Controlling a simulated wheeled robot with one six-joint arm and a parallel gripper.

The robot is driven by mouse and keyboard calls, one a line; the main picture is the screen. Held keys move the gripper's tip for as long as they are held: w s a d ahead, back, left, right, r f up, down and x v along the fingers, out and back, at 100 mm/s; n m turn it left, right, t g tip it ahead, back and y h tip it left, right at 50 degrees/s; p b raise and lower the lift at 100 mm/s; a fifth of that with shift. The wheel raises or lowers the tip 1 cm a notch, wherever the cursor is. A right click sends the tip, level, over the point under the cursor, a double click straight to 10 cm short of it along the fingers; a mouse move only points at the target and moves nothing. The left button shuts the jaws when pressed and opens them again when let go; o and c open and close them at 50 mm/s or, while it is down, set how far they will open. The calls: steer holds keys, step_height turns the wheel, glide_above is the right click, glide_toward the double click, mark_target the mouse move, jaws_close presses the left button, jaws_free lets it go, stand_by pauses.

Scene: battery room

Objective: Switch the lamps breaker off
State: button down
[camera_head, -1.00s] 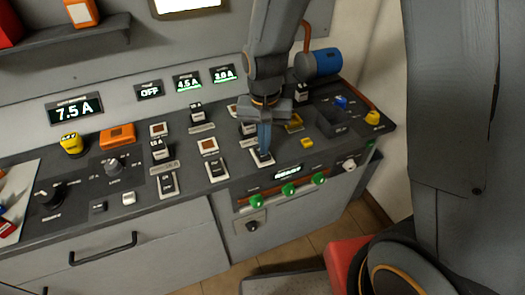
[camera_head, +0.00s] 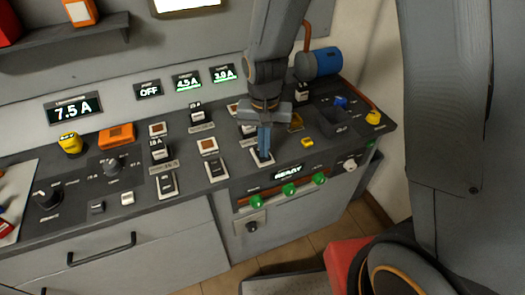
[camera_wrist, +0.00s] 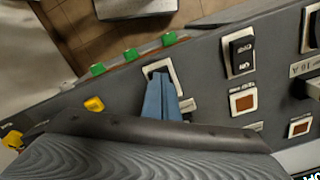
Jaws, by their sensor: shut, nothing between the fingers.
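My gripper (camera_head: 263,152) is shut and empty, pointing down at the control desk. Its blue fingertips are at a rocker switch (camera_head: 257,162) in a white frame, near the desk's front edge. In the wrist view the fingertips (camera_wrist: 159,78) cover most of this rocker (camera_wrist: 152,69), and its position is hidden. I cannot tell whether they touch it or press it. Its label is not readable, so I cannot confirm that it is the lamps breaker. Another rocker (camera_wrist: 240,52), marked ON and OFF, sits beside it in the wrist view.
Displays behind read OFF (camera_head: 149,90), 4.5 A (camera_head: 187,82) and 3.0 A (camera_head: 223,73). A 7.5 A display (camera_head: 75,107) is at left. Green knobs (camera_head: 289,189) line the desk front. A blue cylinder (camera_head: 327,61) and yellow knob (camera_head: 373,118) are at right.

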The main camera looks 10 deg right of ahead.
steer(key=shift+r, duration=0.1)
step_height(320, 180, up, 7)
steer(key=p, duration=0.6)
stand_by(0.4)
stand_by(0.3)
steer(key=s+d+n+b, duration=0.1)
steer(key=s+d+b, duration=0.2)
steer(key=d, duration=0.3)
steer(key=s+d+n+t+b, duration=0.1)
steer(key=s+d+b, duration=0.3)
steer(key=d, duration=0.2)
steer(key=shift+s+d+r+n, duration=0.3)
steer(key=shift+d+r+n, duration=0.1)
